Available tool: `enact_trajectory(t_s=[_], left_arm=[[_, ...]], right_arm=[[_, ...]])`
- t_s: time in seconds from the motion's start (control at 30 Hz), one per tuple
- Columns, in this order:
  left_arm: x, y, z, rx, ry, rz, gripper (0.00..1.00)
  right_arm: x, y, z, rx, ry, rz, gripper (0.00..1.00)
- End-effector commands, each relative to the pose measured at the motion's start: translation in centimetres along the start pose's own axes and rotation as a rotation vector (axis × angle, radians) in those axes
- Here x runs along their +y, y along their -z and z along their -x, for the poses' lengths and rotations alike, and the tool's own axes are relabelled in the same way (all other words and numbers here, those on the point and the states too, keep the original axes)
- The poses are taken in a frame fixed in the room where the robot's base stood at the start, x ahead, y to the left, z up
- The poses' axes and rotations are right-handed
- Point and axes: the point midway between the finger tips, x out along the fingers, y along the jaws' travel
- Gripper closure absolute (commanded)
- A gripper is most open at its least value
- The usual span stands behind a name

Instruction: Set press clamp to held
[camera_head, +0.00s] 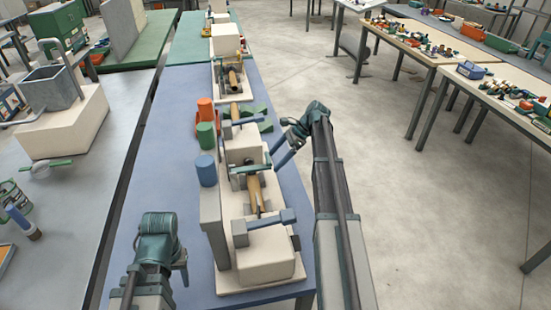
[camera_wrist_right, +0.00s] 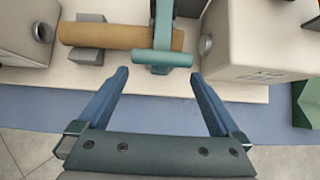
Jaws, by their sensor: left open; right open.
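The spiral winder (camera_head: 262,262) is a cream machine on the blue table, with a tan roll (camera_head: 254,192) lying along its middle. A teal press clamp (camera_head: 250,169) crosses the roll. In the right wrist view the clamp's crossbar (camera_wrist_right: 162,59) lies across the near side of the tan roll (camera_wrist_right: 110,37). My right gripper (camera_head: 281,150) is open and empty at the machine's right side.
Blue (camera_head: 206,170), green (camera_head: 206,136) and orange (camera_head: 205,110) cylinders stand left of the winder. A blue-grey lever (camera_head: 265,221) crosses its near block. A similar machine (camera_head: 226,40) stands farther back. The floor (camera_head: 440,200) to the right is open.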

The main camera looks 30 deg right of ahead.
Motion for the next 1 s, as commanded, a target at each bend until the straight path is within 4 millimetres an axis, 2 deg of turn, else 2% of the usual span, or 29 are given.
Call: enact_trajectory(t_s=[0.03, 0.2, 0.5, 0.7, 1.0], left_arm=[[-0.1, -0.1, 1.2, 0.0, 0.0, 0.0, 0.5], [-0.4, -0.2, 4.0, 0.0, 0.0, 0.0, 0.5], [-0.8, -0.5, 8.1, 0.0, 0.0, 0.0, 0.5], [-0.9, -0.6, 9.5, 0.0, 0.0, -0.001, 0.5], [-0.9, -0.6, 9.9, 0.0, 0.0, -0.001, 0.5]], right_arm=[[-0.1, -0.3, 1.3, 0.0, 0.001, -0.001, 0.0], [-0.1, -0.5, 4.8, 0.001, 0.001, -0.003, 0.0], [0.0, -0.3, 10.2, 0.001, 0.001, -0.003, 0.0], [0.0, -0.1, 12.2, 0.001, 0.0, -0.003, 0.0], [0.1, 0.2, 12.9, 0.001, -0.001, -0.002, 0.0]])
